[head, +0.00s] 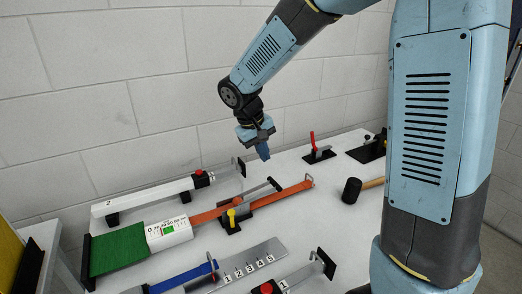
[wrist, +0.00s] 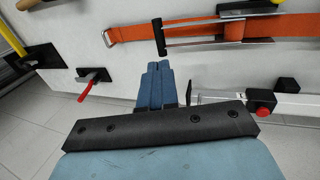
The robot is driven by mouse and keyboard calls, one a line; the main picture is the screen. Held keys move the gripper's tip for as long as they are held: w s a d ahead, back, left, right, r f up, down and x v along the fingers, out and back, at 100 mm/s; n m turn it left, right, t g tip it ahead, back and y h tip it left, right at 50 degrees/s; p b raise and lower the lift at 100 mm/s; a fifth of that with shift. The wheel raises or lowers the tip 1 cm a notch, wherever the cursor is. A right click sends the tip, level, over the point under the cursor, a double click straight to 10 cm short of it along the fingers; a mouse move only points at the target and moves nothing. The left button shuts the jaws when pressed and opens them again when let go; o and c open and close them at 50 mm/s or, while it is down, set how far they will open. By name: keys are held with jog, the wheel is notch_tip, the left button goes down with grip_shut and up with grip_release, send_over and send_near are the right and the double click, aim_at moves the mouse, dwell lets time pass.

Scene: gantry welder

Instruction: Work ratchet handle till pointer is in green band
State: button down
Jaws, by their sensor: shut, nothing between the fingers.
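My gripper (head: 263,153) is shut and empty, hanging above the table near the back wall. Its fingers (wrist: 160,75) are pressed together in the wrist view. The ratchet handle (head: 258,192) lies low over the orange strap (head: 295,192), its dark grip pointing right. In the wrist view its dark grip (wrist: 158,36) is just beyond my fingertips and apart from them; the orange strap (wrist: 125,34) runs behind it. The white gauge (head: 168,232) at left has a numbered scale and a green band. I cannot make out its pointer clearly.
A white bar with a red knob (head: 201,175) lies behind the strap. A yellow-handled clamp (head: 231,216) stands close in front of the ratchet. A red lever (head: 313,140) and a mallet (head: 352,190) are to the right. A numbered plate (head: 250,262) lies in front.

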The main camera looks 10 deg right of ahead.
aim_at(274, 182)
jog(key=x, duration=1)
jog(key=shift+f, duration=0.1)
